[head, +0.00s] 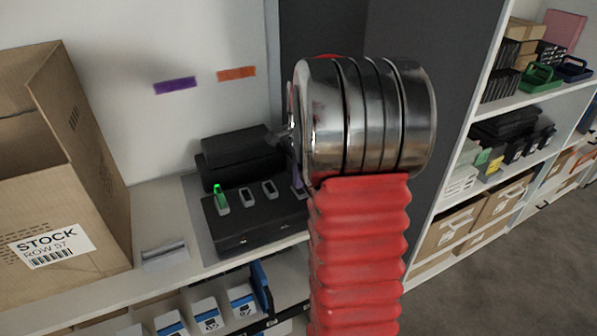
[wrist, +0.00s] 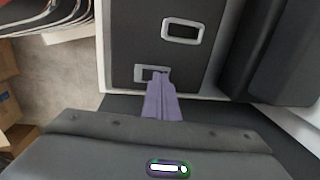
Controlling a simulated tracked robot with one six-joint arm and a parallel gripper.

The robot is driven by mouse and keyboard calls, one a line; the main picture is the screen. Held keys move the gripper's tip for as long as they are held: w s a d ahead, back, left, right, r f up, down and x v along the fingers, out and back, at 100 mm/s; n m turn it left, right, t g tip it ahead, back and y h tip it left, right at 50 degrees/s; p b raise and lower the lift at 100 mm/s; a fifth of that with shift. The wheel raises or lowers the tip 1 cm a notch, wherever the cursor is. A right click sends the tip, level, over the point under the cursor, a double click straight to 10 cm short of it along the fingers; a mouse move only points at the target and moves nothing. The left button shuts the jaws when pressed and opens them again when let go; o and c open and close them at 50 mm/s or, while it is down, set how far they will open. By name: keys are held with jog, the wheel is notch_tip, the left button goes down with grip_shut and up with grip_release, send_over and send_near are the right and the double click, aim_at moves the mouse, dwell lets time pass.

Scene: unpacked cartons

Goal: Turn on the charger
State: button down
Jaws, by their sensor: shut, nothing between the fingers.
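The charger (head: 245,225) is a flat black unit on the shelf, with a row of grey-framed openings on top. A bright green piece (head: 221,196) stands in the leftmost opening; the two beside it look empty. In the wrist view the charger's dark top (wrist: 130,35) shows one empty grey frame (wrist: 182,31) and a second frame (wrist: 142,73) at my fingertips. My gripper (wrist: 158,74) is shut and empty, its purple fingers over that second frame and partly hiding it. In the head view my wrist hides most of the gripper. I cannot tell whether the fingertips touch the charger.
A black case (head: 240,155) stands behind the charger, against the wall. An open cardboard carton (head: 60,190) and a small grey block (head: 165,254) are to the left. A dark upright panel (head: 455,90) and loaded shelves (head: 520,105) are on the right.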

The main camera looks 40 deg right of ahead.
jog(key=shift+a, duration=0.1)
dwell(0.3)
jog(key=shift+w+f, duration=0.1)
jog(key=shift+w, duration=0.05)
jog(key=shift+s, duration=0.3)
jog(key=shift+s+a, duration=0.15)
jog(key=shift+s, duration=0.45)
jog(key=shift+r, duration=0.2)
notch_tip(320, 180, up, 14)
jog(key=w, duration=0.1)
jog(key=shift+w+d, duration=0.25)
jog(key=shift+w, duration=0.1)
jog(key=shift+f, duration=0.15)
dwell(0.6)
